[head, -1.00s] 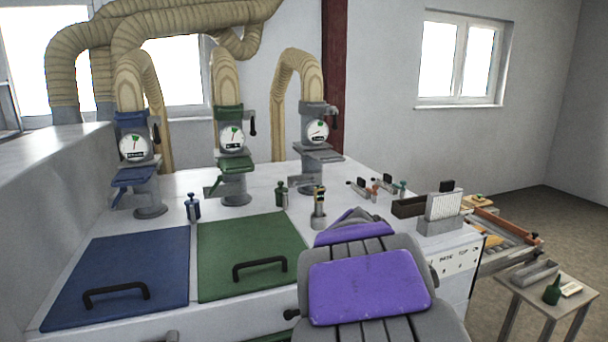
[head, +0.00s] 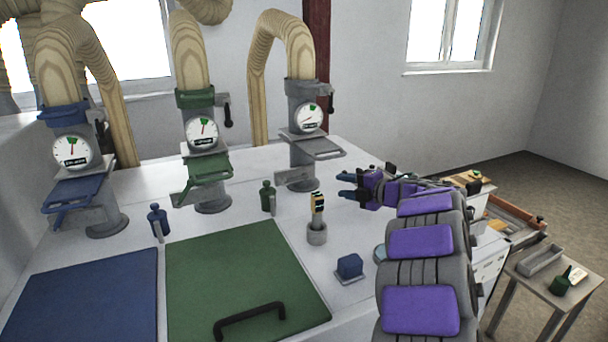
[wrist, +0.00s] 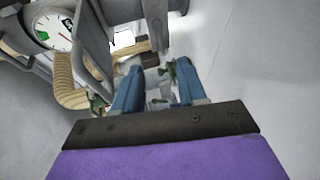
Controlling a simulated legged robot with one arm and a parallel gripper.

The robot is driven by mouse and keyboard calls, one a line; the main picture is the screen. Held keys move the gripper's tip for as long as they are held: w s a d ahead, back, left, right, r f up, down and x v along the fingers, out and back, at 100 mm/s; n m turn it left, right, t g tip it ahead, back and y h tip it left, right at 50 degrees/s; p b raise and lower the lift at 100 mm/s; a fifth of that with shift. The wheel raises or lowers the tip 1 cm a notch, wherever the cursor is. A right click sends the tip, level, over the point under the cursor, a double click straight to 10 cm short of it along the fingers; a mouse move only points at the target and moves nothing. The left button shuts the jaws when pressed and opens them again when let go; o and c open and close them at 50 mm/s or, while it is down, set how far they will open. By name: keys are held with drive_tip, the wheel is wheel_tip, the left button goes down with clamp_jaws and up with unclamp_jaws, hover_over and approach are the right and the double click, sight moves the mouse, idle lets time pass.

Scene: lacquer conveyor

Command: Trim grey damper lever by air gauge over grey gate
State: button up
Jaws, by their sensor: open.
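The grey damper post (head: 300,170) stands at the right of three posts. Its round white air gauge (head: 309,117) has a green patch; the needle is too small to read surely. The grey gate (head: 315,148) is a flat plate below the gauge. The damper lever (head: 331,102), with a dark handle, is at the post's upper right. My gripper (head: 345,186) is open and empty, low and right of the gate, apart from the lever. The wrist view shows my open blue fingers (wrist: 156,88), with a gauge (wrist: 55,32) and a grey plate (wrist: 95,40) to the left.
Green (head: 203,132) and blue (head: 72,151) gauge posts stand to the left. A green bottle (head: 267,197), a grey holder with a striped tool (head: 317,233) and a blue block (head: 349,266) stand on the white top. A green lid (head: 235,270) lies in front.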

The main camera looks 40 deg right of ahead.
drive_tip(key=w+a, duration=0.2)
drive_tip(key=a, duration=0.1)
approach(300, 178)
drive_tip(key=w+d, duration=0.1)
drive_tip(key=w+d+f, duration=0.1)
drive_tip(key=shift+w+f, duration=0.2)
drive_tip(key=shift+w, duration=0.2)
drive_tip(key=w+a, duration=0.5)
drive_tip(key=shift+p, duration=0.3)
drive_tip(key=shift+w+d, duration=0.1)
drive_tip(key=shift+w, duration=0.1)
drive_tip(key=shift+w+d+f, duration=0.1)
drive_tip(key=shift+d+f, duration=0.15)
drive_tip(key=shift+d, duration=0.3)
drive_tip(key=shift+w+d+f, duration=0.15)
drive_tip(key=shift+d+f, duration=0.1)
drive_tip(key=shift+d, duration=0.8)
drive_tip(key=shift+w+a, duration=0.1)
drive_tip(key=shift+a, duration=0.45)
drive_tip(key=shift+c, duration=0.2)
drive_tip(key=shift+w+a+r, duration=0.1)
drive_tip(key=shift+a+r, duration=0.05)
drive_tip(key=shift+a, duration=0.45)
drive_tip(key=c, duration=0.6)
drive_tip(key=shift+d, duration=0.1)
clamp_jaws()
drive_tip(key=shift+d, duration=0.25)
